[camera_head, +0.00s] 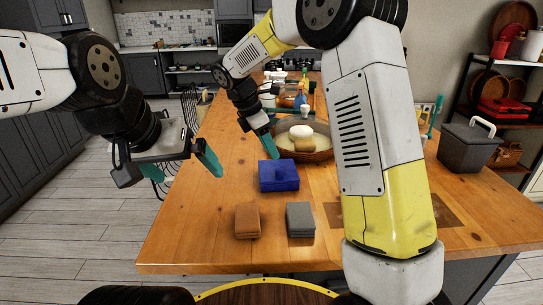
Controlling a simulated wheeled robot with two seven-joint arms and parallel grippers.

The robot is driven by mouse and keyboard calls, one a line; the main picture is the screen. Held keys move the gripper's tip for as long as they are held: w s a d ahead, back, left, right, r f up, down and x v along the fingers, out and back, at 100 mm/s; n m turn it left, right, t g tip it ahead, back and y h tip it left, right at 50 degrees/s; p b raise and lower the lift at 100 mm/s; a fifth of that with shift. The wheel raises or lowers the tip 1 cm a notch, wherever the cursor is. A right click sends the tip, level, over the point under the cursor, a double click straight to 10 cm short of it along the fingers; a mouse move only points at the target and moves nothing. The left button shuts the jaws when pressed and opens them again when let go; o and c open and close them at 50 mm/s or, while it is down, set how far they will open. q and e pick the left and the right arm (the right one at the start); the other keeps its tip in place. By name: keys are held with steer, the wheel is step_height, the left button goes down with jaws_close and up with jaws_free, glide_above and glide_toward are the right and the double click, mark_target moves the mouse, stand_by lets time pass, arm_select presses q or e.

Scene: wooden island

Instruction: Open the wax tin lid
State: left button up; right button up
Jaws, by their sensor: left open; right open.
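I cannot tell which of these is the wax tin. My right gripper (266,137) reaches over the island, open, with its teal fingers pointing down just behind and left of the blue box. Whether it touches the box is unclear. My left gripper (170,168) is open and empty, left of the island's edge and apart from the tins.
A round brown tray (322,155) with cream and tan items stands behind the blue box. Bottles (302,88) stand farther back. A dark grey bin (467,147) with a white handle is at the right. The island's front left is clear. My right arm hides part of the right side.

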mark_target(280, 168)
steer(key=x, duration=0.7)
steer(key=shift+d+f, duration=0.1)
steer(key=shift+f, duration=0.15)
jaws_close()
stand_by(1.1)
